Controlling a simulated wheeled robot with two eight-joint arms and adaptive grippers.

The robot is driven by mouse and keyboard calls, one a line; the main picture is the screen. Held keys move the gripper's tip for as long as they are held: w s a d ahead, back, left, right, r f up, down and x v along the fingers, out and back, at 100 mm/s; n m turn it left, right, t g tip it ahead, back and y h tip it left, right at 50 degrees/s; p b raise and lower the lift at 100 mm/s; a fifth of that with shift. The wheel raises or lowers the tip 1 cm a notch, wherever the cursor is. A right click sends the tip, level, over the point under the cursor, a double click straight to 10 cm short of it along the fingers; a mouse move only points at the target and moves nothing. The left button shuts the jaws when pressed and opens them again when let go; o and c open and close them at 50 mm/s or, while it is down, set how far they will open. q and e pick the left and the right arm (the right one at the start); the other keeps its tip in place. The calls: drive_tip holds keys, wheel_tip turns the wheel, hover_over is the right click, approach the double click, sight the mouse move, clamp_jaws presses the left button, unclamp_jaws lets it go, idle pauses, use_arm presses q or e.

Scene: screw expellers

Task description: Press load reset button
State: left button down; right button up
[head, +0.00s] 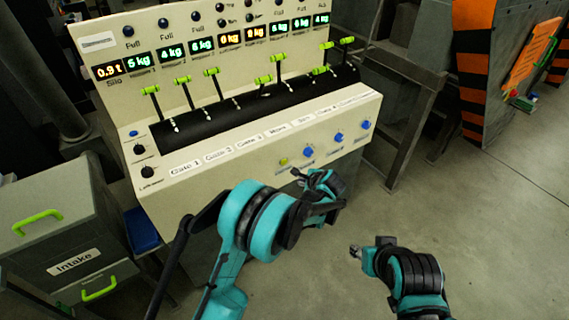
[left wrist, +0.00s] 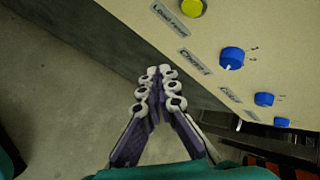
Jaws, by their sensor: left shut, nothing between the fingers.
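The yellow-green load reset button (head: 284,161) sits low on the front face of the cream control panel (head: 245,168). It also shows at the top edge of the left wrist view (left wrist: 191,8), cut off by the frame, with a label beside it. My left gripper (head: 298,174) is just below and right of the button in the head view. In the left wrist view the left gripper (left wrist: 159,72) has its fingertips together, empty, apart from the button. My right gripper (head: 356,250) hangs over the floor at the lower right; its finger opening is too small to tell.
Blue knobs (head: 308,151) line the panel right of the button. Several levers with green handles (head: 211,72) stand in the black strip above, under lit weight displays. A grey intake box (head: 75,265) stands at left.

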sight(284, 165)
use_arm(q)
drive_tip(key=w+a, duration=0.5)
drive_tip(key=w, duration=0.1)
drive_tip(key=shift+w, duration=0.35)
drive_tip(key=shift+w, duration=0.1)
idle(1.2)
drive_tip(key=shift+w+a, duration=0.2)
drive_tip(key=shift+w, duration=0.05)
drive_tip(key=shift+w+a, duration=0.25)
drive_tip(key=shift+w, duration=0.1)
idle(1.0)
drive_tip(key=shift+s, duration=0.1)
drive_tip(key=shift+s+d, duration=0.45)
drive_tip(key=shift+s, duration=0.2)
drive_tip(key=s+d, duration=0.1)
drive_tip(key=s, duration=0.1)
drive_tip(key=s+d, duration=0.2)
drive_tip(key=shift+b, duration=0.4)
